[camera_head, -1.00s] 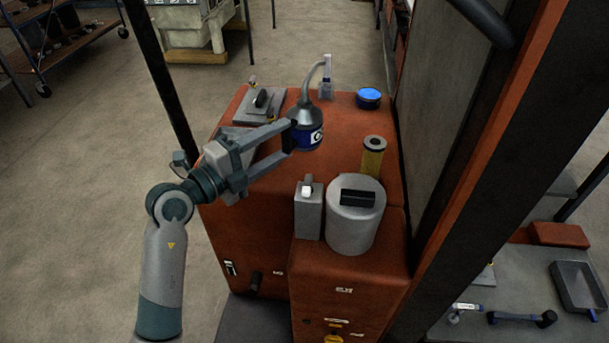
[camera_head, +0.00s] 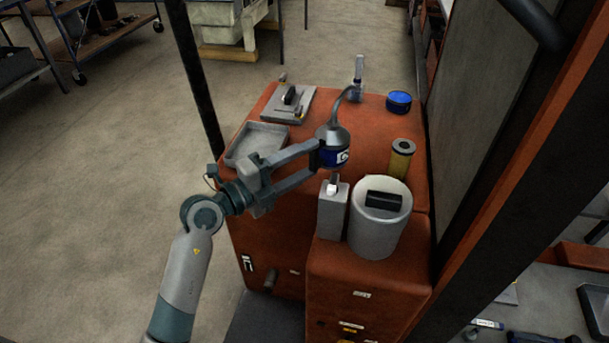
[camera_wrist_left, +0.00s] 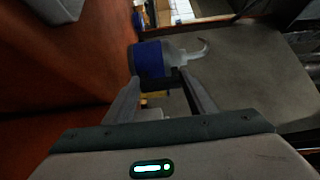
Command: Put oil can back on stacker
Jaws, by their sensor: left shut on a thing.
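The oil can (camera_head: 333,148) has a grey conical top, a blue band with a white label and a long curved spout. It is upright in the head view. My left gripper (camera_head: 315,160) is shut on its blue body, coming from the left. In the left wrist view the oil can (camera_wrist_left: 150,60) sits across the fingertips. The orange-red machine (camera_head: 372,130), apparently the stacker, is below it. I cannot tell whether the can's base touches the top. My right gripper is not in view.
On the machine stand a grey box (camera_head: 332,215), a grey cylinder (camera_head: 375,232), a yellow filter (camera_head: 401,160), a blue round tin (camera_head: 398,103), a shallow tray (camera_head: 240,158) and a metal plate (camera_head: 300,104). A dark post (camera_head: 197,75) rises at left; a panel (camera_head: 485,100) borders the right.

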